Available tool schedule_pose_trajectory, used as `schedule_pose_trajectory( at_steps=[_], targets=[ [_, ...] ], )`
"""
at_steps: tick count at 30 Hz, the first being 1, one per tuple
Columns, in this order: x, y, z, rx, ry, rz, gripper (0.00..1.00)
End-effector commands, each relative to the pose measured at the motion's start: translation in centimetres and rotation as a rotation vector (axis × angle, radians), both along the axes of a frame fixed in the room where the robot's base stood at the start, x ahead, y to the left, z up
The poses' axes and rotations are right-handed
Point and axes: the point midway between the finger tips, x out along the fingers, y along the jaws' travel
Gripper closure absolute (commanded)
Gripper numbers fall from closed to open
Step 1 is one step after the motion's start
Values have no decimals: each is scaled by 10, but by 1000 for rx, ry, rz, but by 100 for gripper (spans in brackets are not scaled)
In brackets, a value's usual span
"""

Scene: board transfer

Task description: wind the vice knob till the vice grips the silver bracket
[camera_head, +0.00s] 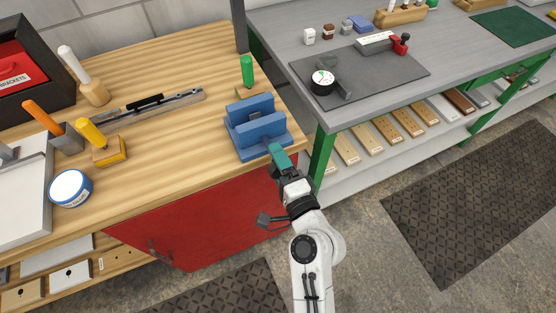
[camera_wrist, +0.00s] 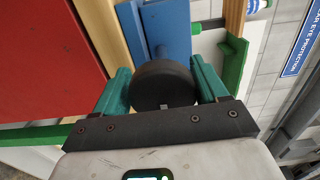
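The blue vice (camera_head: 262,141) stands near the right front corner of the wooden bench, with a gap between its two upright jaws. It also shows in the wrist view (camera_wrist: 168,30). Its round black knob (camera_wrist: 163,86) is between the green fingers of my gripper (camera_wrist: 163,80), which press close on both sides. In the head view my gripper (camera_head: 279,157) is at the vice's front and hides the knob. I cannot make out the silver bracket for certain in either view.
A green-handled tool (camera_head: 247,71) stands behind the vice. A silver rail with a black grip (camera_head: 160,107) lies to its left, near a yellow-handled tool (camera_head: 92,134) and a round tin (camera_head: 70,187). A grey bench (camera_head: 280,36) stands to the right. The wood left of the vice is clear.

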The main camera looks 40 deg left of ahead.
Motion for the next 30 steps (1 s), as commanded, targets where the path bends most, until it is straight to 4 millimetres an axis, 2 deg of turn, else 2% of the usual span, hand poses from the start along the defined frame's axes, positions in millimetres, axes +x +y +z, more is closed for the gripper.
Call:
schedule_pose_trajectory(
  at_steps=[1, 4, 14, 17, 24, 30],
  targets=[
    [0, 0, 0, 1, -1, 0, 22],
    [0, 0, 1, 1, -2, 0, 13],
    [-1, -4, 1, 2, -2, -1, 12],
    [-6, -15, -1, 3, -1, -1, 12],
    [-23, -58, -2, 1, -2, -3, 12],
    [-35, -87, -1, 2, -1, -2, 12]
  ],
)
